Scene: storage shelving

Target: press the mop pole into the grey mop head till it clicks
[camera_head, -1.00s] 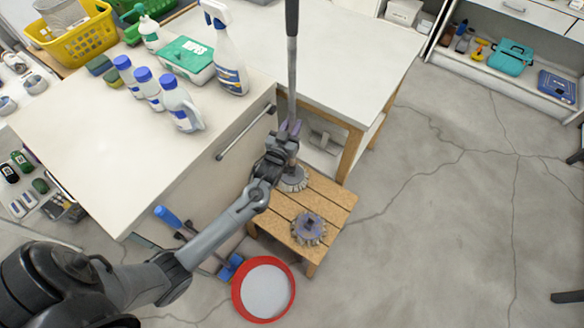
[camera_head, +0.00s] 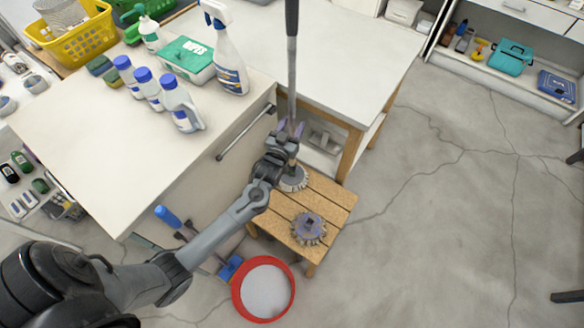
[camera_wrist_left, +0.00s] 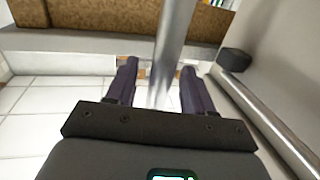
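The mop pole (camera_head: 292,75) stands upright, with its dark grip at the top of the head view. Its lower end meets the grey mop head (camera_head: 293,181) at the back of the wooden stool. My gripper hides part of the joint, so I cannot tell how deep it sits. My left gripper (camera_head: 291,128) is around the pole with its purple fingers spread. In the left wrist view the pole (camera_wrist_left: 173,45) passes between the fingers (camera_wrist_left: 158,88), with a gap on the left side. My right gripper is out of view.
A second round brush head (camera_head: 309,228) with a bluish centre lies at the stool's (camera_head: 330,205) front. A white counter (camera_head: 90,125) with bottles is at left. A red-rimmed bucket (camera_head: 264,289) and blue-handled tool (camera_head: 168,217) are below.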

